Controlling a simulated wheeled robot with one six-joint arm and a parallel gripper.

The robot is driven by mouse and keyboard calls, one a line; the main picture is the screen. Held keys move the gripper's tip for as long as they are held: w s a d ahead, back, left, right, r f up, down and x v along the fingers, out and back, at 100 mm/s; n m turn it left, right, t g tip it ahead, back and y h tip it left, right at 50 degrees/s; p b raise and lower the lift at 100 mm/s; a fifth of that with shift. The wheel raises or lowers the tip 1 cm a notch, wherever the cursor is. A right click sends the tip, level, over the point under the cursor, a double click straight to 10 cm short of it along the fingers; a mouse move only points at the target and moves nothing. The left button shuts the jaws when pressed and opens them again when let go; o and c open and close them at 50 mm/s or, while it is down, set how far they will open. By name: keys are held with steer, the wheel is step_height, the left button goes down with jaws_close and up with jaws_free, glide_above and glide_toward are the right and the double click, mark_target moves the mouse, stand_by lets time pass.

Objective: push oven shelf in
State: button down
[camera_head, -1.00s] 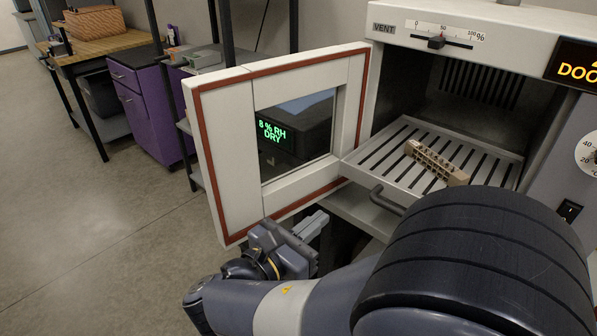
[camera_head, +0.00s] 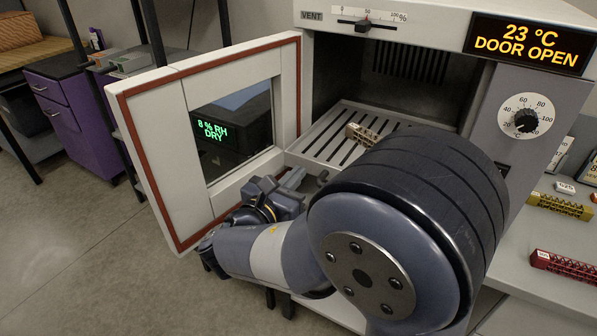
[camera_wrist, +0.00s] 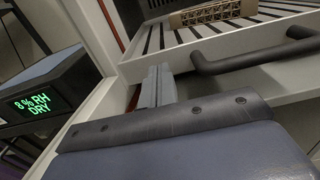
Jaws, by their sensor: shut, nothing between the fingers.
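The slatted oven shelf (camera_head: 325,138) sits pulled out through the open front of the oven. A beige lattice specimen (camera_head: 364,134) lies on its slats, partly hidden by my arm in the head view. In the wrist view the shelf's front edge (camera_wrist: 215,47) runs across the top, with a dark bar handle (camera_wrist: 255,57) on it and the specimen (camera_wrist: 213,13) behind. My gripper (camera_wrist: 157,80) is shut and empty, just in front of the shelf's left front corner, left of the handle. It also shows in the head view (camera_head: 292,180). I cannot tell whether it touches the shelf.
The oven door (camera_head: 215,135) stands open to the left, close to my gripper. The oven display (camera_head: 530,43) reads 23 °C, DOOR OPEN. Yellow (camera_head: 560,206) and red (camera_head: 565,266) lattice pieces lie on the bench at right. Open floor lies at lower left.

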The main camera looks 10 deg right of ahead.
mark_target(342, 125)
steer(key=shift+x, duration=0.8)
steer(key=shift+d, duration=0.1)
steer(key=b+x, duration=0.1)
steer(key=x, duration=2)
steer(key=shift+w+d+f, duration=0.1)
steer(key=shift+w+d, duration=0.1)
steer(key=shift+w, duration=0.15)
steer(key=shift+w+d, duration=0.1)
steer(key=shift+w, duration=0.1)
steer(key=shift+r, duration=0.3)
